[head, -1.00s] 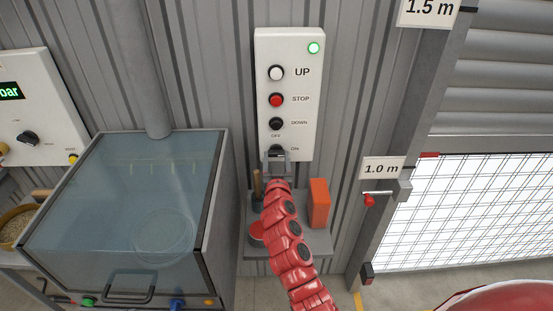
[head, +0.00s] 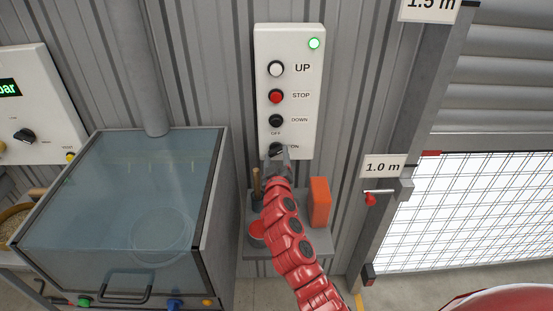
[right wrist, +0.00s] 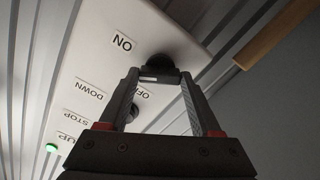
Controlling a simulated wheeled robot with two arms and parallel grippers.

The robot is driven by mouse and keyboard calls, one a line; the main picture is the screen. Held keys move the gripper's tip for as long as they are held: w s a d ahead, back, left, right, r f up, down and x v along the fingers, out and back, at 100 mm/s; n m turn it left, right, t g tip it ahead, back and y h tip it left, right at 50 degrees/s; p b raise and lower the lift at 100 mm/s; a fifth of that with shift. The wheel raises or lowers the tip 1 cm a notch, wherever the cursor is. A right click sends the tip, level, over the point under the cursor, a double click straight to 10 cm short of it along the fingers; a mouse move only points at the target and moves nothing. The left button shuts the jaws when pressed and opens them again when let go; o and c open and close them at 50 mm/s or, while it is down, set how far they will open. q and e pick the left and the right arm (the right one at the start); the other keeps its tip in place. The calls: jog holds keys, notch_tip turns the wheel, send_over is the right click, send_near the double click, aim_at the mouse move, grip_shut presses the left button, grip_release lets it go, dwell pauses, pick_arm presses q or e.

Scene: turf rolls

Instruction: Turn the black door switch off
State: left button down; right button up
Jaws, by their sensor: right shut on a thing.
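The black door switch (head: 274,149) is a round knob at the bottom of the white control panel (head: 308,80), between small OFF and ON labels. My right gripper (head: 278,160) reaches up to it from below and covers part of it. In the right wrist view the black switch (right wrist: 163,62) sits at the tips of my right gripper (right wrist: 160,76), which is shut on it. The gripper looks turned at an angle to the panel. The knob's exact pointing direction is partly hidden. My left gripper is not in view.
Above the switch are a white UP button (head: 276,69), a red STOP button (head: 276,96) and a black DOWN button (head: 276,121). A green lamp (head: 314,43) is lit. A small shelf (head: 297,239) below holds an orange block (head: 319,202). A glass-topped cabinet (head: 226,205) stands left.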

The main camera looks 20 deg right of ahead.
jog(key=n, duration=0.3)
jog(key=shift+a, duration=0.1)
jog(key=n, duration=0.2)
jog(key=shift+n, duration=0.3)
jog(key=n, duration=0.6)
jog(key=shift+p, duration=0.3)
jog(key=o, duration=1.4)
jog(key=shift+s, duration=0.1)
